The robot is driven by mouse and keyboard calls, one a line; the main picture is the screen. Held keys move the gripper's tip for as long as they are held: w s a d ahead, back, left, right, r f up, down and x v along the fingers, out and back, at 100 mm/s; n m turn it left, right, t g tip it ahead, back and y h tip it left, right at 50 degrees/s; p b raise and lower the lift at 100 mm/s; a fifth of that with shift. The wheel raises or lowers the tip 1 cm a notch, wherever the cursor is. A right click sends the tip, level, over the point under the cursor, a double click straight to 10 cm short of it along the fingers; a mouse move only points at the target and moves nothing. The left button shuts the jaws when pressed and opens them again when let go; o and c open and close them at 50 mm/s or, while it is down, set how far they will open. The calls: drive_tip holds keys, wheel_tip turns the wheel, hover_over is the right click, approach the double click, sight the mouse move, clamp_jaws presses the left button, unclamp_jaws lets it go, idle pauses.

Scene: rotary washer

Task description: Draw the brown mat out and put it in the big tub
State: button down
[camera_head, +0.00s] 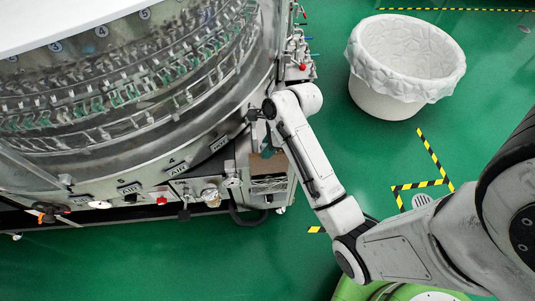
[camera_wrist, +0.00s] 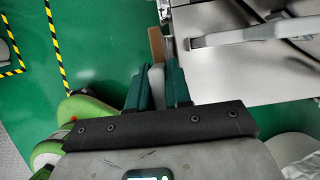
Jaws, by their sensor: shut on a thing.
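The brown mat (camera_head: 267,163) shows in the head view as a small brown patch above a box with a grille at the machine's lower right. In the wrist view its narrow brown edge (camera_wrist: 156,45) stands just beyond the fingers. My gripper (camera_head: 257,128) is at the machine's right side, just above the mat. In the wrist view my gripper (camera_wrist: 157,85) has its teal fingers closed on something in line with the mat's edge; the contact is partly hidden. The big tub (camera_head: 372,95), white with a crinkled liner, stands on the floor at the upper right and looks empty.
The round washer (camera_head: 120,165) fills the left side, with valves and knobs along its lower edge. A grey metal panel with a handle (camera_wrist: 235,35) lies right of the fingers in the wrist view. Green floor (camera_head: 345,130) is clear between washer and tub, with yellow-black tape (camera_head: 430,150) marks.

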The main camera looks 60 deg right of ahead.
drive_tip(key=shift+r+p, duration=0.5)
drive_tip(key=shift+r, duration=0.65)
drive_tip(key=shift+r+p, duration=4.75)
drive_tip(key=shift+p, duration=1.65)
drive_tip(key=shift+r, duration=1.1)
